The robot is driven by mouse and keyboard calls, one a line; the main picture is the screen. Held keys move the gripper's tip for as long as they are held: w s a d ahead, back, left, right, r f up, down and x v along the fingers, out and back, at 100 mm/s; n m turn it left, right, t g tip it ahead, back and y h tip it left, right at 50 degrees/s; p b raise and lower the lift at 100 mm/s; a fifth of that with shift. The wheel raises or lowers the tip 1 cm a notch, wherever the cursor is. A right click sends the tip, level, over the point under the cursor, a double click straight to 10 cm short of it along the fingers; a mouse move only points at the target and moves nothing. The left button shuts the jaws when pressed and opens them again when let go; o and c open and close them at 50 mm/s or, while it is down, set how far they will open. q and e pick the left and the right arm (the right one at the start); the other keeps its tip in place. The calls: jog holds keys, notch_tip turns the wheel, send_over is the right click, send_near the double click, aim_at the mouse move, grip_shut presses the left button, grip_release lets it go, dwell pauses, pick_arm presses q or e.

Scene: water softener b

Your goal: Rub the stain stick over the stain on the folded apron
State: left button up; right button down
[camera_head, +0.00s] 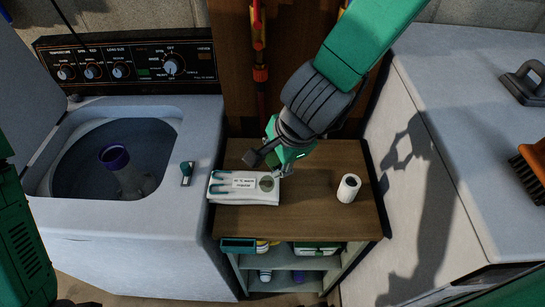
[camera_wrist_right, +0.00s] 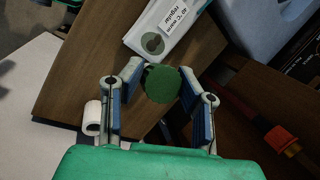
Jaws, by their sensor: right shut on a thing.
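The folded apron (camera_head: 240,196) lies on the left of the wooden table top, with a white printed label. Its stain (camera_head: 267,183) is a dark greenish round patch near its right end; it also shows in the wrist view (camera_wrist_right: 152,43). My right gripper (camera_head: 279,168) is beside the stain, low over the table. In the wrist view its fingers (camera_wrist_right: 161,75) are shut on the stain stick (camera_wrist_right: 162,86), whose green round end faces the camera. The stick's far end is hidden, so I cannot tell whether it touches the cloth. My left gripper is not in view.
A white roll (camera_head: 349,189) stands on the right of the table (camera_head: 310,215). An open washing machine (camera_head: 95,220) is on the left, a white appliance (camera_head: 450,150) on the right. Red pipes (camera_head: 260,75) run behind the table. Shelves below hold several items. The table's front middle is clear.

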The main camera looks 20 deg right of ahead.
jog(key=shift+r, duration=0.45)
jog(key=shift+a, duration=0.1)
jog(key=shift+w+r, duration=0.1)
jog(key=shift+r, duration=1.4)
